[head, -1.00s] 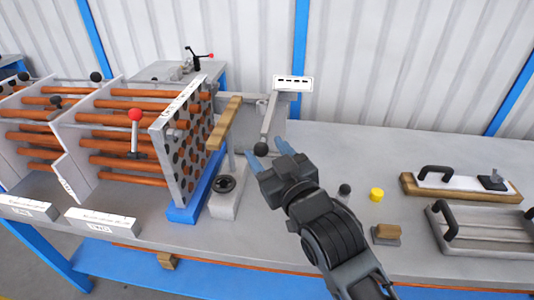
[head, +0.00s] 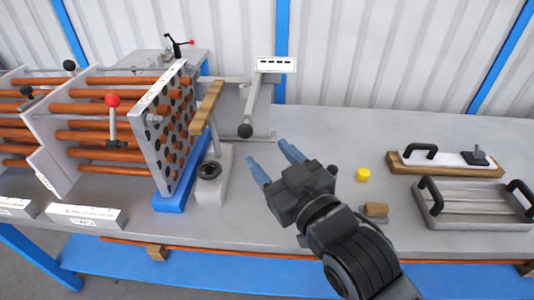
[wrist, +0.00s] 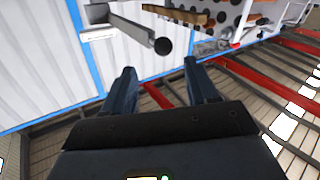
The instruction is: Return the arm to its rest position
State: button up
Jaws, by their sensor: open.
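My gripper (head: 270,160) is in the middle of the head view, above the grey bench (head: 320,220). Its two blue fingers are apart with nothing between them. In the wrist view my gripper (wrist: 160,88) also shows open and empty. The lever with a black ball knob (head: 245,131) stands just beyond and left of the fingertips, apart from them. The knob (wrist: 162,46) also shows ahead of the fingers in the wrist view.
The shell with copper tubes and a perforated plate (head: 172,130) stands at left. A grey pedestal with a black knob (head: 209,171) is beside it. A yellow cap (head: 363,175), a small wooden block (head: 376,210) and a handled tray (head: 470,222) lie at right.

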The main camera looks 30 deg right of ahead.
dwell(0.4)
jog(key=s+f+m+g, duration=0.1)
jog(key=s+f, duration=0.2)
jog(key=s, duration=1.3)
jog(key=s+f+g, duration=0.2)
jog(key=s+f, duration=0.1)
jog(key=s, duration=1.3)
jog(key=shift+d+f+m+y, duration=0.15)
jog(key=shift+f+m+y, duration=0.15)
jog(key=shift+m, duration=0.1)
jog(key=shift+s, duration=0.1)
